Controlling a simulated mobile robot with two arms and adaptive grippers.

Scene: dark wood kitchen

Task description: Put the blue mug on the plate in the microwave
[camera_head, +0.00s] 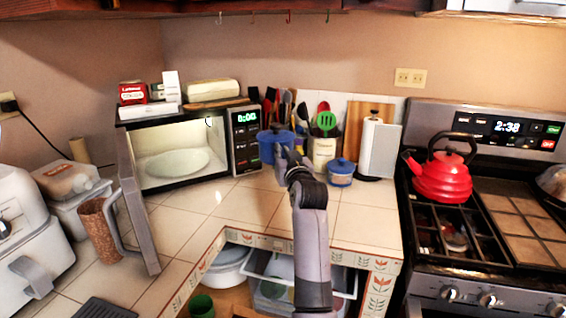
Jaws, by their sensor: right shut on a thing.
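The blue mug (266,151) is above the counter just right of the microwave (244,157), partly hidden by my right gripper. My right gripper (283,152) is shut on the mug; its fingertips are hard to make out. The microwave stands in the corner with its door (137,215) swung wide open toward me. A pale plate (172,163) lies inside on the lit floor, with nothing on it. My left gripper is not in view.
A blue lidded pot (341,172), utensil holders and a paper towel roll (379,148) stand right of my arm. A red kettle (441,177) sits on the stove. A brown cylinder (99,231) stands left of the door. Tiles before the microwave are clear.

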